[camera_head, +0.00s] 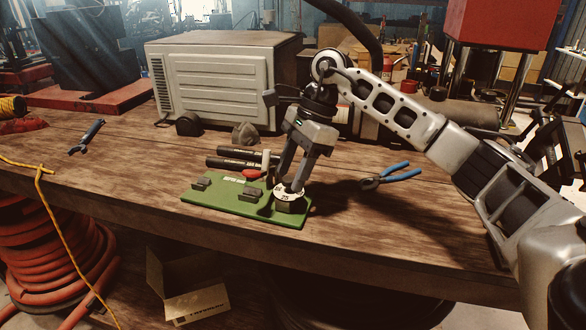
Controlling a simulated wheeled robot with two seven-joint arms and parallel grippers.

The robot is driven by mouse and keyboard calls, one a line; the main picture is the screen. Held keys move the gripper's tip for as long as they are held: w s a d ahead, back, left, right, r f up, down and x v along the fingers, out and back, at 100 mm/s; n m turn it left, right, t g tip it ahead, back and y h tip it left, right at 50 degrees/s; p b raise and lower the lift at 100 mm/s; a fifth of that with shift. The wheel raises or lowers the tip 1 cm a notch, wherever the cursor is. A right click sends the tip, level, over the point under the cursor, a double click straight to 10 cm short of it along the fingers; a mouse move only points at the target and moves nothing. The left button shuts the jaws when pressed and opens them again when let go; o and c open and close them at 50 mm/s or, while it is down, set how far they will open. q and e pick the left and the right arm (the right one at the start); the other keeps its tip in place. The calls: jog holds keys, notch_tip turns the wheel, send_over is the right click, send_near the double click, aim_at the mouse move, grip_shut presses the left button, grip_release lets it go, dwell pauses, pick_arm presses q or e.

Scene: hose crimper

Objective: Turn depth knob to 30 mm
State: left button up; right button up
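The depth knob (289,194) is a dark block with a pale dial on top, at the right end of a green base plate (225,204). Its dial carries dark figures that look like 25, too small to read surely. My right gripper (291,183) points down over the knob from above. Its two fingers are apart, with their tips at the top of the dial, one on each side of its middle. Whether they press on the knob cannot be told. My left gripper is not in view.
Two small dark blocks stand on the plate. Black-handled tools (240,160) lie behind it, blue-handled pliers (391,176) to its right. A grey-white machine (222,82) stands at the back. A blue tool (87,137) lies left. The wooden bench (130,185) is clear left of the plate.

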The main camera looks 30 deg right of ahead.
pick_arm(q)
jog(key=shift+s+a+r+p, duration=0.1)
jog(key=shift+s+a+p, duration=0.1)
jog(key=shift+p, duration=0.5)
pick_arm(e)
jog(key=v, duration=1.6)
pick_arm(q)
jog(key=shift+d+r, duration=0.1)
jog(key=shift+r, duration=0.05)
pick_arm(e)
jog(key=shift+f, duration=0.1)
